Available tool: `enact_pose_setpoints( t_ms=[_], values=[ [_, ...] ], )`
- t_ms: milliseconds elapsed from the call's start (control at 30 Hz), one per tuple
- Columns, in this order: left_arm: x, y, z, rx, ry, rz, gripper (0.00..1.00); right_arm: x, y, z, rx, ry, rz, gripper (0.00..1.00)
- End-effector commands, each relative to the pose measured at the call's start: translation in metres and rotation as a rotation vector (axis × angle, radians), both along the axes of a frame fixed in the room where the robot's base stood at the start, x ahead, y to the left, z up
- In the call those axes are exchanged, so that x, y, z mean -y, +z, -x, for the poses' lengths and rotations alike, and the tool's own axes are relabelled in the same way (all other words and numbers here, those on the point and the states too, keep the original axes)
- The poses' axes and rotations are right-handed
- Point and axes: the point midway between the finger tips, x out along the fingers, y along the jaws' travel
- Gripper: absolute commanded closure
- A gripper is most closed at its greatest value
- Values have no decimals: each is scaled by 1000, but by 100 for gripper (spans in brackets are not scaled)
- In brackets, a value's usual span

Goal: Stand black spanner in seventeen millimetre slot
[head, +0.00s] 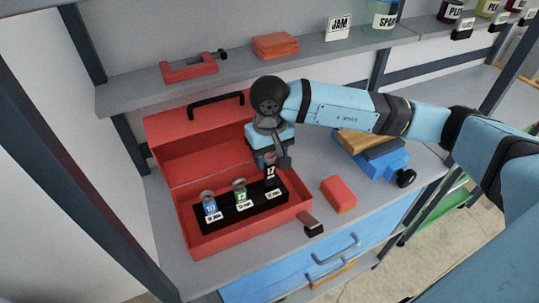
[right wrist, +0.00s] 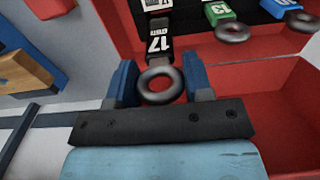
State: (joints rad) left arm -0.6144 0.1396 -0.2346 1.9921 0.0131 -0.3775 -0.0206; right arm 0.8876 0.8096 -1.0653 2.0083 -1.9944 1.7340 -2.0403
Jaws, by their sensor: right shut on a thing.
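The black spanner (head: 269,173), marked 17, stands roughly upright over the right end of the black rack (head: 228,210) in the open red toolbox, at the slot labelled 17. My right gripper (head: 277,160) is shut on its ring end from above. In the right wrist view, the spanner (right wrist: 159,44) has its grey ring between the two blue fingers (right wrist: 161,82). I cannot tell whether its lower end is fully seated. A blue spanner (head: 210,205) and a green spanner (head: 239,189) stand in the other slots. My left gripper is not in view.
The red toolbox (head: 192,252) has its lid raised behind. A red block (head: 338,194) and a small dark-ended item (head: 312,227) lie right of it. A blue plane-like tool (head: 380,162) stands farther right. A shelf (head: 240,62) runs above.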

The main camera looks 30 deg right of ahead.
Motion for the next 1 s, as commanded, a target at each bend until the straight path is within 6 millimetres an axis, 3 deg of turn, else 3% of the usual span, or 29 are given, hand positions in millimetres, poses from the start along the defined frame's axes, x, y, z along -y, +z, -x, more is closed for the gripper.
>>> enact_pose_setpoints(
  t_ms=[1000],
  values=[
    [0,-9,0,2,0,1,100,0,0,0,1,0,0,79]
  ],
)
